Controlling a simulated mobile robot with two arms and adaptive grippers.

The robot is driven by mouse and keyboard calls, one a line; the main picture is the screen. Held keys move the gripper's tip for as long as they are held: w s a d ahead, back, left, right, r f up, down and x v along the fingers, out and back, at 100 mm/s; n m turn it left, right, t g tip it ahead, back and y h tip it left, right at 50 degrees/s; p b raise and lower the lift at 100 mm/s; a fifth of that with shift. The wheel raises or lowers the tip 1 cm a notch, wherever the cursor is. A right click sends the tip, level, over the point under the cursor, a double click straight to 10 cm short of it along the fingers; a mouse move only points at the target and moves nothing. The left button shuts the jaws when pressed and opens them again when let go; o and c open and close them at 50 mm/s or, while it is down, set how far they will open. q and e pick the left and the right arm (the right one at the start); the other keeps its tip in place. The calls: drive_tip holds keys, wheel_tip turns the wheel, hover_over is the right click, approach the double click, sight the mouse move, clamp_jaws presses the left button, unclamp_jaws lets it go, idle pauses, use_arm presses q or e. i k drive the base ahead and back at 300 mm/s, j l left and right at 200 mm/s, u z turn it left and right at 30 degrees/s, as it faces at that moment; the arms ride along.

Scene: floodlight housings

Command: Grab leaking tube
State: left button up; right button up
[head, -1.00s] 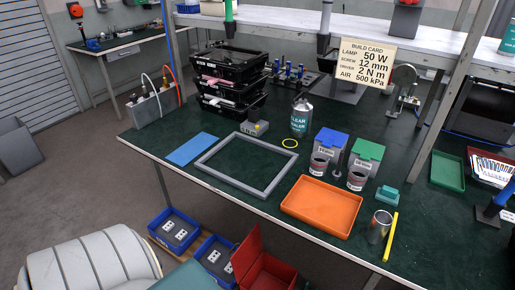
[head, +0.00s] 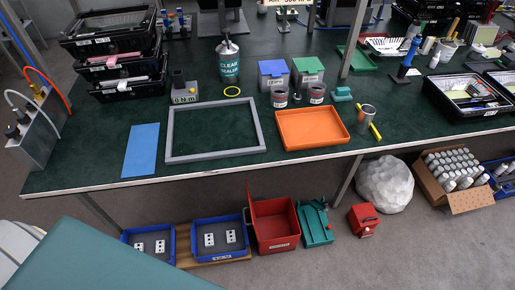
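No tube can be picked out as leaking at this size. A cardboard box (head: 468,201) on the floor at the lower right holds many upright white cylinders (head: 449,168), which may be tubes or cartridges. A few small white cylindrical items (head: 434,60) stand at the bench's right side. Neither of my grippers is in view.
On the bench (head: 95,150) are a grey frame (head: 215,155), a blue sheet (head: 141,150), an orange tray (head: 312,143), stacked black trays (head: 121,67) and a metal cup (head: 367,114). Blue bins (head: 221,252), a red bin (head: 275,245) and a white lumpy bag (head: 385,185) sit on the floor.

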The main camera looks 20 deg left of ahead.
sight(495, 188)
drive_tip(key=k+j, duration=0.15)
drive_tip(key=j, duration=0.15)
drive_tip(key=k+j, duration=0.1)
drive_tip(key=j, duration=0.25)
drive_tip(key=k+j, duration=0.15)
drive_tip(key=j, duration=0.15)
drive_tip(key=k+j, duration=0.15)
drive_tip(key=j, duration=0.15)
drive_tip(key=i+l+z, duration=0.5)
drive_tip(key=i+l, duration=0.65)
drive_tip(key=l, duration=0.65)
drive_tip(key=i+l+z, duration=0.5)
drive_tip(key=i+l, duration=0.9)
